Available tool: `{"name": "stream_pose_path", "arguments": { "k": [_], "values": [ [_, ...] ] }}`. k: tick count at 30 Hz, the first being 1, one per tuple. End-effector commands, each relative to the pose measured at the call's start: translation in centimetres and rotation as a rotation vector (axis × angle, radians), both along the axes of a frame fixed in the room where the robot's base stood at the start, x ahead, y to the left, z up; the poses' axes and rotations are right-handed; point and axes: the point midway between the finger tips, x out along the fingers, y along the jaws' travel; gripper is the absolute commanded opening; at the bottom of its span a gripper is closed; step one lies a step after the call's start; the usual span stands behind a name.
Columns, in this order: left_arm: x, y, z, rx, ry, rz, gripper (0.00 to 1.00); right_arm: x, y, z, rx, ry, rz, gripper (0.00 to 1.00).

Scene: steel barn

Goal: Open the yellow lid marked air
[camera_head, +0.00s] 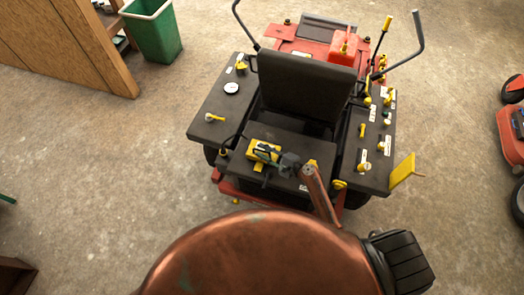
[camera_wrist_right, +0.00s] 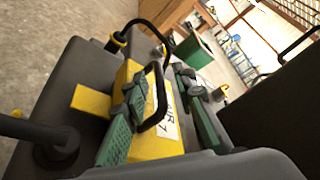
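The yellow lid (camera_head: 253,154) is on the front part of the mower's dark deck. In the right wrist view the lid (camera_wrist_right: 150,146) fills the middle, with a black loop handle (camera_wrist_right: 161,98) and a white label, partly covered, that reads about "AIR". My right gripper (camera_head: 270,154) is at the lid. In the wrist view its two green-grey fingers (camera_wrist_right: 160,84) stand apart on either side of the handle; I cannot tell whether either touches it. The lid looks closed. My left gripper is not in view.
The mower has a black seat (camera_head: 305,83), side decks with several yellow knobs and levers, and a yellow plate (camera_head: 403,170) sticking out at the right. A green bin (camera_head: 155,35) stands at the back left. A second red machine (camera_head: 512,130) is at the right edge.

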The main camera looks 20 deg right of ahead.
Motion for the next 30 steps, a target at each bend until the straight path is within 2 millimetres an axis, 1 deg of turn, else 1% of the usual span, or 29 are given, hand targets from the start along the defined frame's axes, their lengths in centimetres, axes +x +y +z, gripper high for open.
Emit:
{"name": "stream_pose_path", "arguments": {
  "k": [4,11,22,30],
  "values": [
    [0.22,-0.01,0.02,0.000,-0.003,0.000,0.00,0.53,0.45,-0.19,0.000,0.001,0.000,0.25],
    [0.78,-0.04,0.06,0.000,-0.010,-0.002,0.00,0.57,0.47,-0.19,0.000,0.000,0.000,0.25],
    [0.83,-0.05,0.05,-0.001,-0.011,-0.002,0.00,0.54,0.44,-0.19,0.000,0.000,-0.001,0.00],
    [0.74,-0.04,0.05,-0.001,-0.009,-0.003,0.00,0.53,0.42,-0.21,0.000,0.002,-0.001,0.00]
  ]
}}
